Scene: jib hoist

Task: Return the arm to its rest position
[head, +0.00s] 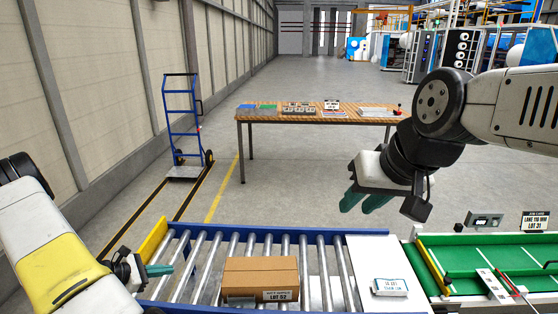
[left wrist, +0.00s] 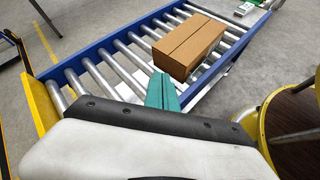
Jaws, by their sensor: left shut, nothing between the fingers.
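My left gripper (head: 158,271) reaches in from the left, over the left end of the roller conveyor (head: 262,237). Its teal fingers are together and empty; they also show in the left wrist view (left wrist: 162,92), pointing over the rollers. It is apart from the cardboard box. My right gripper (head: 362,203) hangs in the air above the right part of the conveyor, its teal fingers pointing down and left. Nothing shows held in it, and I cannot tell how far its fingers are apart.
A brown box (head: 261,276) labelled LOT 52 rests on the rollers. A white panel with a small sign (head: 389,287) lies right of them, then a green belt table (head: 487,255). A wooden table (head: 270,117) and a blue hand truck (head: 182,125) stand behind. The floor between is clear.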

